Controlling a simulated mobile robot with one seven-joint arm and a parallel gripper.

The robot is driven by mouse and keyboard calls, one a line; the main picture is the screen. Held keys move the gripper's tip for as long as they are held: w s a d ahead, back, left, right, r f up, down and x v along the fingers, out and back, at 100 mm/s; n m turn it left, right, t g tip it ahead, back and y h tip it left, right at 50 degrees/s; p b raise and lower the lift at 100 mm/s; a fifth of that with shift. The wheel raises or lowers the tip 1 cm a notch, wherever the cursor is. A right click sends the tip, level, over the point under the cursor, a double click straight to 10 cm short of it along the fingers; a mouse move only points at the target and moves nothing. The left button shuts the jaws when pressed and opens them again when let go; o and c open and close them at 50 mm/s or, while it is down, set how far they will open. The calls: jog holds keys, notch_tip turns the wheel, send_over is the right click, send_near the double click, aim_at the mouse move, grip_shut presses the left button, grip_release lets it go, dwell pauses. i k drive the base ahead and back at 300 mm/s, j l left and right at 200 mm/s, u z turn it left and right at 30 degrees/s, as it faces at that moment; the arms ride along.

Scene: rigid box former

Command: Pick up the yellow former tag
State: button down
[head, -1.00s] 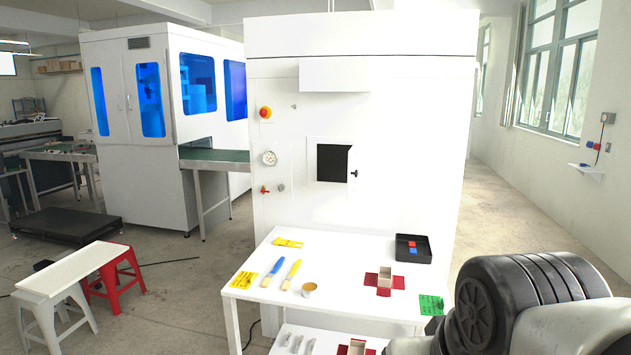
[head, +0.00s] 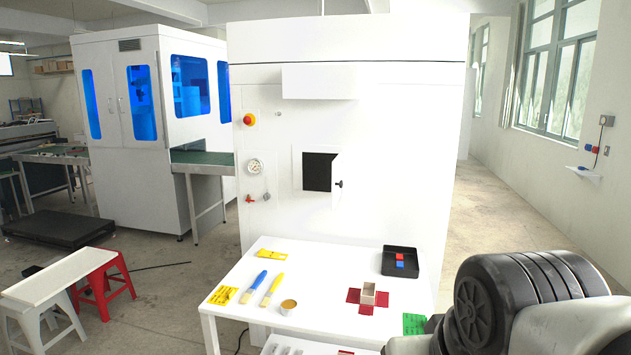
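Two flat yellow pieces lie on the white table. One yellow tag-like piece with dark marks (head: 224,295) is at the table's left front corner. The other yellow piece (head: 273,254) lies at the back left. I cannot read either, so I cannot tell which is the former tag. Nothing covers them. My gripper is out of view; only thick dark and grey links of my arm show at the lower right, well to the right of both yellow pieces.
The white table (head: 330,268) also holds a blue-handled brush (head: 253,287), a yellow-handled brush (head: 272,290), a small tin (head: 288,307), a small box on a red cross-shaped sheet (head: 353,296), a black tray (head: 388,267) and a green tag (head: 414,323). A white machine (head: 400,150) stands behind it.

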aim_at(263, 252)
jog(key=k+j+u, duration=0.1)
jog(key=u, duration=1.75)
jog(key=i+j+u, duration=0.1)
jog(key=j, duration=0.3)
jog(key=i+j+u, duration=0.1)
jog(key=j, duration=0.25)
jog(key=i+j+u, duration=0.15)
jog(key=i+j, duration=0.4)
jog(key=i, duration=0.15)
jog(key=i+j+u, duration=0.1)
jog(key=i+j, duration=0.15)
jog(key=i, duration=0.15)
jog(key=i+j, duration=0.25)
jog(key=i, duration=0.15)
jog(key=i+z, duration=0.2)
jog(key=i, duration=0.55)
jog(key=i+j+z, duration=0.25)
jog(key=i, duration=0.5)
jog(key=i+l+z, duration=0.1)
jog(key=i+z, duration=0.65)
jog(key=i+j+z, duration=0.25)
jog(key=i+z, duration=0.15)
jog(key=i+l+z, duration=0.15)
jog(key=i+z, duration=1.05)
jog(key=i+j, duration=0.05)
